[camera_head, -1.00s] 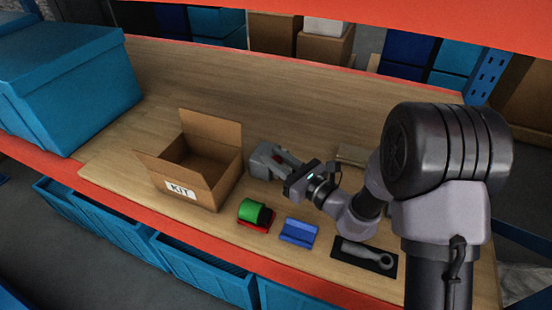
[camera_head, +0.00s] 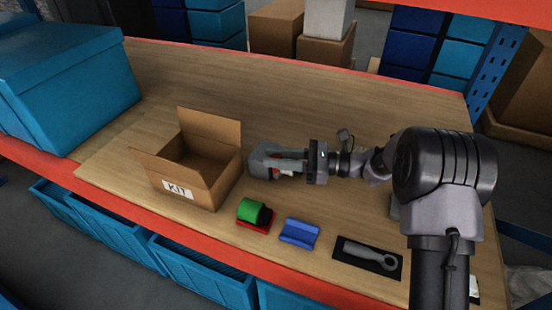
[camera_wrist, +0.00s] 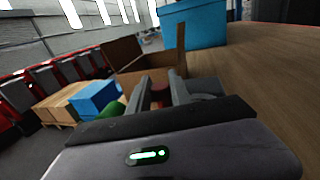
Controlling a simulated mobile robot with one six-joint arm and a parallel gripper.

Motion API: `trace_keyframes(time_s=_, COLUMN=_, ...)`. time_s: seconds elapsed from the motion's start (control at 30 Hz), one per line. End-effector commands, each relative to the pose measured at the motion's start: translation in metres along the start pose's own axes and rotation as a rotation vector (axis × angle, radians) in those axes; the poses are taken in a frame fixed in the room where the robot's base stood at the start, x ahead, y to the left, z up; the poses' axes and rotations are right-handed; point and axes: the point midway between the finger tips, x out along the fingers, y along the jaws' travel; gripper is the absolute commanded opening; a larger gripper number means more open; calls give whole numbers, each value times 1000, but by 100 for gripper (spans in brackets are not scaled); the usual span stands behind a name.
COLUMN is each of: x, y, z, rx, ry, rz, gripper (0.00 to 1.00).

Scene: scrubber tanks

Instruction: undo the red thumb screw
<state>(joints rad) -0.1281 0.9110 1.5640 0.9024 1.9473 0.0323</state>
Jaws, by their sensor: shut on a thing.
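The red thumb screw (camera_head: 277,172) is a small red piece at the side of a grey fixture (camera_head: 259,160) on the wooden shelf. My gripper (camera_head: 281,162) reaches in from the right, level, with its fingers at the fixture. In the wrist view the screw (camera_wrist: 160,94) shows red between the two grey fingers, and my gripper is shut on it. The fingers hide most of the screw, so its thread cannot be seen.
An open cardboard box marked KIT (camera_head: 180,190) stands just left of the fixture. In front lie a green cylinder (camera_head: 249,209) on a red holder, a blue block (camera_head: 299,232) and a grey wrench (camera_head: 370,253) on a black mat. The shelf behind is clear.

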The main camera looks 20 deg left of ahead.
Motion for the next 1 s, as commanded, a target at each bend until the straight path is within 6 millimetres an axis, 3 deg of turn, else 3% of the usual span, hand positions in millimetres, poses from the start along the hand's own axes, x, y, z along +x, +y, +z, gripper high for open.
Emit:
trace_keyframes(time_s=0.57, x=0, y=0, z=1, rx=0, ry=-2, rz=29, gripper=0)
trace_keyframes(time_s=0.6, x=0, y=0, z=1, rx=0, ry=-2, rz=29, gripper=32)
trace_keyframes(time_s=0.67, x=0, y=0, z=1, rx=0, ry=-1, rz=28, gripper=44)
trace_keyframes(time_s=1.0, x=0, y=0, z=0, rx=0, ry=-1, rz=28, gripper=46)
